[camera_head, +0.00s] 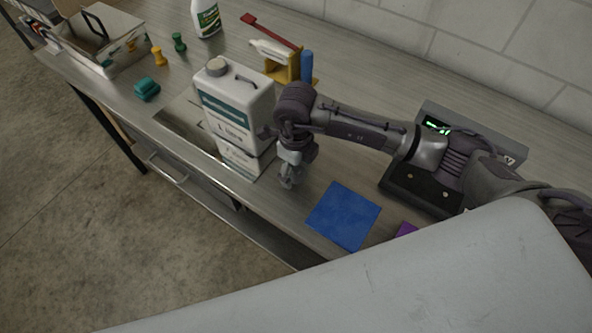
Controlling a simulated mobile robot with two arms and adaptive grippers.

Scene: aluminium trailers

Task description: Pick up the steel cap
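My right gripper (288,180) points down over the front edge of the workbench, just right of the white jug (235,105). It is small and dark here, and I cannot tell whether its fingers are open or shut or hold anything. I cannot make out a separate steel cap; the area under the gripper is partly hidden by it. The jug carries a grey cap (217,66) on its top left, whose material I cannot tell. My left gripper is not in view.
The workbench (350,85) runs along a white block wall. A blue square (343,215) lies right of the gripper, with a black scale-like device (425,190) behind it. A yellow holder (283,68), spray bottle (206,18), teal item (147,89) and metal box (122,55) stand farther left.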

